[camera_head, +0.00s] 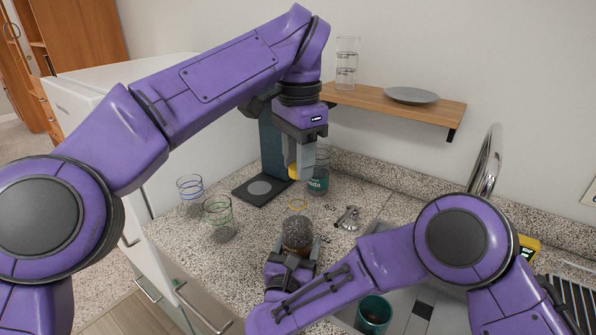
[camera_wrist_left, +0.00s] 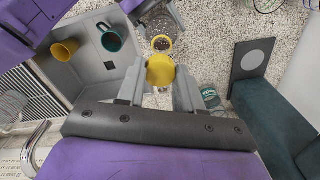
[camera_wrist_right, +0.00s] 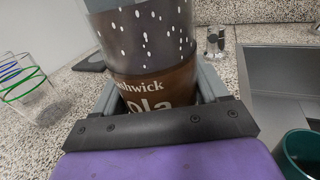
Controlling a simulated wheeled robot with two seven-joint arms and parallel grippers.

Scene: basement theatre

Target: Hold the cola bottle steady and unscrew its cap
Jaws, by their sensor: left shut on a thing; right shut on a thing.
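The cola bottle (camera_head: 297,233) stands upright on the speckled counter, dark below with a clear upper part. A yellow ring shows at its neck. My right gripper (camera_head: 291,262) is shut around its lower body; the right wrist view shows the brown label of the bottle (camera_wrist_right: 155,88) between the fingers. My left gripper (camera_head: 302,170) is above the bottle, shut on the yellow cap (camera_head: 293,172). The cap (camera_wrist_left: 161,70) also shows between the fingertips in the left wrist view, apart from the bottle neck. The bottle's base is hidden by my right gripper.
Glasses with blue rings (camera_head: 190,188) and green rings (camera_head: 218,215) stand left of the bottle. A teal soda container (camera_head: 318,182) and a dark machine (camera_head: 272,150) stand behind. A teal mug (camera_head: 373,313) is in the sink. A shelf (camera_head: 400,106) hangs on the wall.

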